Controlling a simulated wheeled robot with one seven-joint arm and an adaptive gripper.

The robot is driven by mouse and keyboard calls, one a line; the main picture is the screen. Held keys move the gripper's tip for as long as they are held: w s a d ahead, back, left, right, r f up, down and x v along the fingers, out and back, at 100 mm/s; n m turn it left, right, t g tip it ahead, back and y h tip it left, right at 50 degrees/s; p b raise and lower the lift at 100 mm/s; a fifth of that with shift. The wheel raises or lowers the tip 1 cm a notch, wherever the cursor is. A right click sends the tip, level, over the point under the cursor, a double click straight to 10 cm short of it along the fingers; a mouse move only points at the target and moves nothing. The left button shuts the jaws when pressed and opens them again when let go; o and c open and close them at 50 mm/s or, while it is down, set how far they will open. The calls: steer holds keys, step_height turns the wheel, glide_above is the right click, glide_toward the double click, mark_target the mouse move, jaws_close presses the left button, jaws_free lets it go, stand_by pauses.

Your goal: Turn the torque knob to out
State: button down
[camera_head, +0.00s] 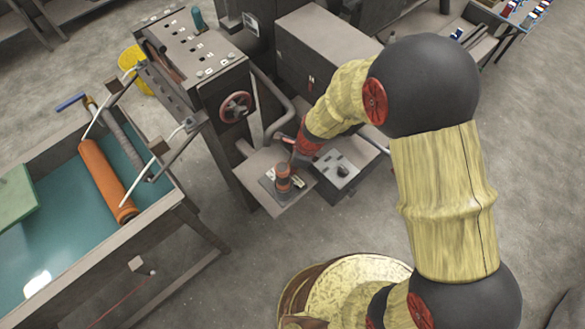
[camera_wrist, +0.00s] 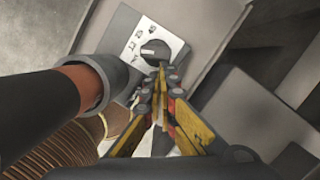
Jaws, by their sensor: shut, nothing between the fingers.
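The dark torque knob (camera_wrist: 155,50) sits on a pale panel (camera_wrist: 132,48) with small printed symbols, seen in the wrist view. My gripper (camera_wrist: 161,67) points at it. Its yellow fingers are shut with nothing between them, and the tips are at the knob's near edge. I cannot tell whether they touch it. In the head view my gripper (camera_head: 296,159) is low over the machine's small shelf, beside an upright orange-red post. The knob cannot be made out there.
The machine's red handwheel (camera_head: 236,106) is up left.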

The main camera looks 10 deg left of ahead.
steer(key=shift+a, duration=0.1)
steer(key=shift+w+a+n, duration=0.1)
steer(key=shift+w+n, duration=0.05)
steer(key=shift+n, duration=0.25)
steer(key=shift+w+a+n+g+p, duration=0.15)
steer(key=shift+n+p, duration=0.25)
steer(key=shift+n, duration=0.4)
steer(key=shift+w+d+n+g+p, duration=0.1)
steer(key=shift+w+n+g+p, duration=0.25)
steer(key=shift+n, duration=0.45)
steer(key=shift+a, duration=0.1)
steer(key=shift+w+a+p, duration=0.1)
steer(key=shift+w+p, duration=0.05)
steer(key=shift+p, duration=0.15)
steer(key=shift+s, duration=0.9)
steer(key=d, duration=0.1)
steer(key=w+d+r, duration=0.1)
steer(key=d+p, duration=0.1)
steer(key=d, duration=0.1)
steer(key=shift+w+d+r, duration=0.1)
steer(key=shift+w+r, duration=0.1)
steer(key=shift+w, duration=0.15)
steer(key=p+v, duration=0.1)
steer(key=v, duration=0.7)
steer(key=shift+r+p, duration=0.35)
steer(key=shift+r, duration=0.05)
